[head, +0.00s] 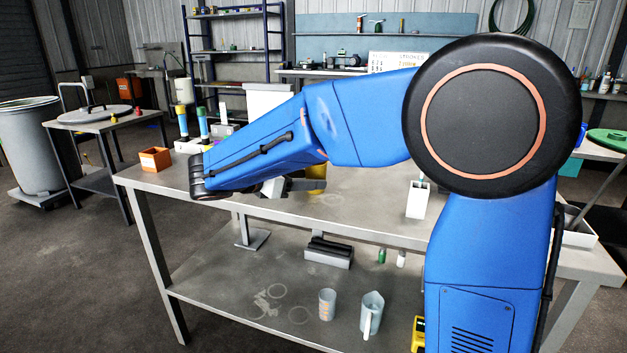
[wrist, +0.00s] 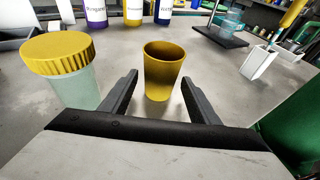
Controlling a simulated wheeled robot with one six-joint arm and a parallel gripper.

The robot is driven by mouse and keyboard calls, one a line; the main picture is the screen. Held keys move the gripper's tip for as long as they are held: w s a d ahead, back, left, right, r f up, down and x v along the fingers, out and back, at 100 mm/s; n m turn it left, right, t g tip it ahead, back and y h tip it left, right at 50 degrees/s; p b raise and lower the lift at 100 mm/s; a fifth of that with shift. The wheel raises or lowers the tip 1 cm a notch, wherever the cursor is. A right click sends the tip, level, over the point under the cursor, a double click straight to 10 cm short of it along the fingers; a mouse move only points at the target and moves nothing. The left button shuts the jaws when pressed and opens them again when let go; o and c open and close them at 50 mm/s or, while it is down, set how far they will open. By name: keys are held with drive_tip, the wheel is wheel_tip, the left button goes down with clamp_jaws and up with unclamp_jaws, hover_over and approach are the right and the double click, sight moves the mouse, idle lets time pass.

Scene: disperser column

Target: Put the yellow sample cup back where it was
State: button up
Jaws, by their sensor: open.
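The yellow sample cup (wrist: 161,75) stands upright on the grey workbench in the wrist view. It is open at the top and looks empty. My gripper (wrist: 160,95) is open, with one finger on each side of the cup's lower part, and I see no clear contact. In the head view the cup (head: 316,176) shows only in part behind my arm, just beyond my gripper (head: 305,185). The spot where the cup was before is not marked in these frames.
A jar with a yellow lid (wrist: 58,55) stands close on the left of my gripper. A white holder (wrist: 262,62) is at the right, and a green object (wrist: 290,125) is near the right edge. Labelled bottles (wrist: 133,12) stand behind. An orange box (head: 155,160) sits at the bench's left end.

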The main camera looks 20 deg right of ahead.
drive_tip(key=v, duration=0.8)
drive_tip(key=shift+s+a, duration=0.1)
drive_tip(key=shift+a, duration=0.2)
